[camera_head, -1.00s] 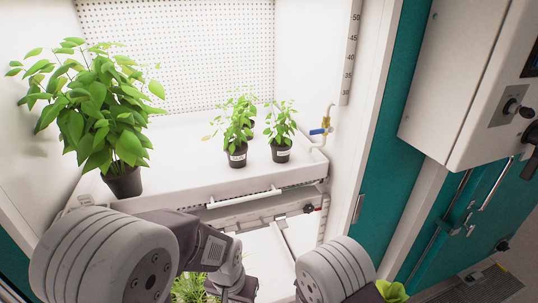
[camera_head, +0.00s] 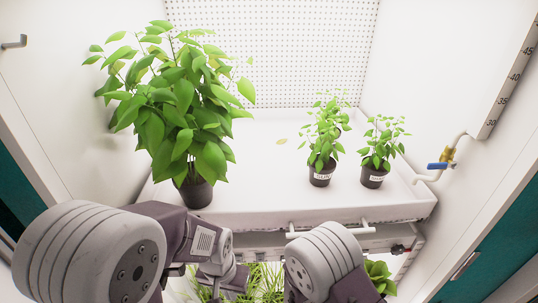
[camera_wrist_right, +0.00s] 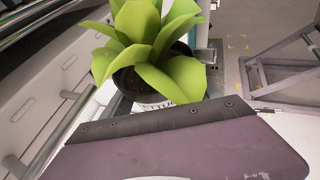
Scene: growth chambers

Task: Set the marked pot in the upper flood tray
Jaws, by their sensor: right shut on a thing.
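The upper flood tray (camera_head: 262,205) is the white shelf-like tray inside the chamber. A black pot (camera_wrist_right: 152,92) with a white label and broad light-green leaves is held at my right gripper (camera_wrist_right: 155,112), which is shut on it. The label is partly hidden by the gripper. Leaves of this plant (camera_head: 379,275) show at the lower right in the head view, below the tray's front edge; its pot is hidden there. My left gripper (camera_head: 222,283) is low in front of the tray, and its jaws are too unclear to read.
On the tray stand a big leafy plant (camera_head: 180,110) at left and two small labelled pots (camera_head: 321,175) (camera_head: 374,178) at right, with another plant behind. The tray's middle and front centre are bare. A blue-handled valve (camera_head: 440,165) is on the right wall. Grassy plants (camera_head: 265,277) grow below.

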